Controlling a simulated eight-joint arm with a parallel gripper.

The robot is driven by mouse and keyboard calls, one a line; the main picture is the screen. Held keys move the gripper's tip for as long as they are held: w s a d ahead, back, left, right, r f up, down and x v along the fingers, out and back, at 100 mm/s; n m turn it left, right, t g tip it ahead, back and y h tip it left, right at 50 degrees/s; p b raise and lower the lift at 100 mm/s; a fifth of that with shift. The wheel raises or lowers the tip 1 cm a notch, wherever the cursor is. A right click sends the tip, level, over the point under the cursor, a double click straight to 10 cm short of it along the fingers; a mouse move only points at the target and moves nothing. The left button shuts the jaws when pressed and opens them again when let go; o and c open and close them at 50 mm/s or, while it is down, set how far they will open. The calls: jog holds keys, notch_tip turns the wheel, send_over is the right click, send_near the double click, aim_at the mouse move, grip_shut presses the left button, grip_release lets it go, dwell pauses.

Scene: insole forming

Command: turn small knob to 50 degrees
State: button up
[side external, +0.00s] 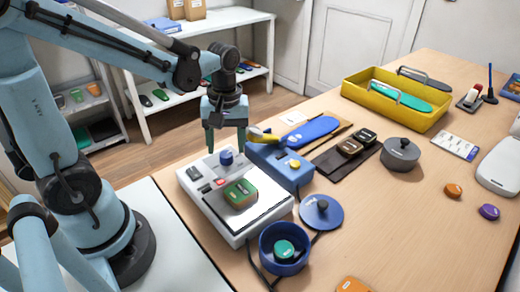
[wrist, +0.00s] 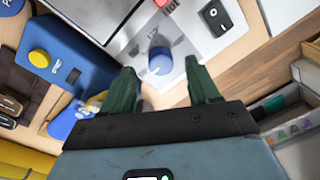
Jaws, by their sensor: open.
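A small blue knob (side external: 226,156) stands on the back of the white machine (side external: 245,236), near its far edge. My gripper (side external: 226,146) points down just above it, with two dark green fingers spread apart. In the wrist view the blue knob (wrist: 160,62) shows between and slightly beyond the fingertips of my gripper (wrist: 161,72). The fingers appear apart from the knob, and nothing is held. Grey markings lie around the knob on the white surface. The knob's pointer angle cannot be read.
A blue box (side external: 280,165) with a yellow knob (side external: 294,163) stands close to the right. A green and brown block (side external: 240,193) sits on the machine's plate. A blue pot (side external: 285,249) and lid (side external: 321,211) are in front. The right side of the table has free room.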

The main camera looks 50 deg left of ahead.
aim_at(229, 155)
notch_tip(229, 155, up, 9)
jog(key=shift+w+r, duration=0.15)
jog(key=shift+w, duration=0.05)
dwell(0.3)
jog(key=shift+d, duration=0.15)
jog(key=d+f+m+t, duration=0.1)
jog(key=m+t, duration=0.1)
jog(key=m, duration=0.1)
jog(key=s+d+f+m+t, duration=0.1)
jog(key=m+t, duration=0.2)
jog(key=m, duration=0.1)
jog(key=d+f+m+t, duration=0.1)
jog(key=m+t, duration=0.1)
jog(key=m, duration=0.2)
jog(key=shift+s+d+f+t, duration=0.1)
jog(key=shift+s+d+t, duration=0.05)
jog(key=shift+t, duration=0.25)
